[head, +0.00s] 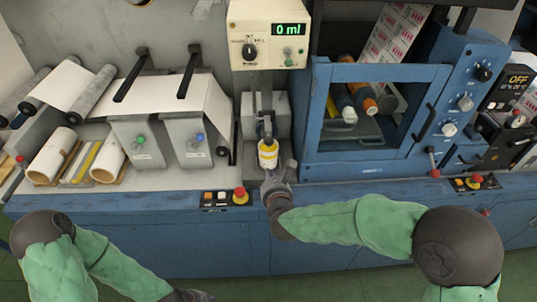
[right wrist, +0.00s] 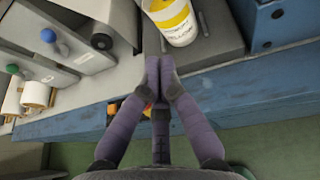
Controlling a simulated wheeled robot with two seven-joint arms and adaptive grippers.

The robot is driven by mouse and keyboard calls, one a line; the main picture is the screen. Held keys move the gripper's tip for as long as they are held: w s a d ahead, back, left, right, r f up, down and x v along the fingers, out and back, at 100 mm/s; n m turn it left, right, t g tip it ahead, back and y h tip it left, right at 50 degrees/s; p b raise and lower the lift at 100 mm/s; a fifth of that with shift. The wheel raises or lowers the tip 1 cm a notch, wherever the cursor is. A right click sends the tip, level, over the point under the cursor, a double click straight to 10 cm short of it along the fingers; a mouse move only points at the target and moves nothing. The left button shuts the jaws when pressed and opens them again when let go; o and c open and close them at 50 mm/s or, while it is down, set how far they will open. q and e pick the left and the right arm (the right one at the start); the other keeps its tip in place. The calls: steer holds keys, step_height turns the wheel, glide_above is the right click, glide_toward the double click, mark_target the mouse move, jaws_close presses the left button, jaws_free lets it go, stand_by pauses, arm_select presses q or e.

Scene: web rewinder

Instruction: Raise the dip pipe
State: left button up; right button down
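A white bottle with a yellow label (head: 268,154) stands upright below the dosing unit (head: 268,35), whose display reads 0 ml. A dark pipe (head: 267,127) comes down to the bottle's mouth; its lower end is hidden. My right gripper (head: 279,174) is just in front of the bottle, at the console's front edge. In the right wrist view its fingertips (right wrist: 160,66) meet with nothing visible between them, and the bottle (right wrist: 175,22) stands just beyond, apart from them. My left gripper (head: 190,295) is low at the bottom edge, mostly cut off.
A blue-framed cabinet (head: 310,120) stands right of the bottle. Grey units with green and blue knobs (head: 165,140) and paper rolls (head: 55,155) stand left. A red stop button (head: 240,195) sits on the front edge. The floor in front is clear.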

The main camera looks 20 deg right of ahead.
mark_target(269, 153)
steer(key=r+m, duration=0.2)
steer(key=m, duration=0.1)
steer(key=shift+d+r+t+h, duration=0.25)
steer(key=shift+d+t+h, duration=0.05)
steer(key=shift+d, duration=0.05)
steer(key=shift+f, duration=0.1)
steer(key=b+x, duration=0.2)
steer(key=x, duration=0.8)
step_height(269, 153, up, 18)
steer(key=p, duration=0.5)
steer(key=shift+p, duration=0.4)
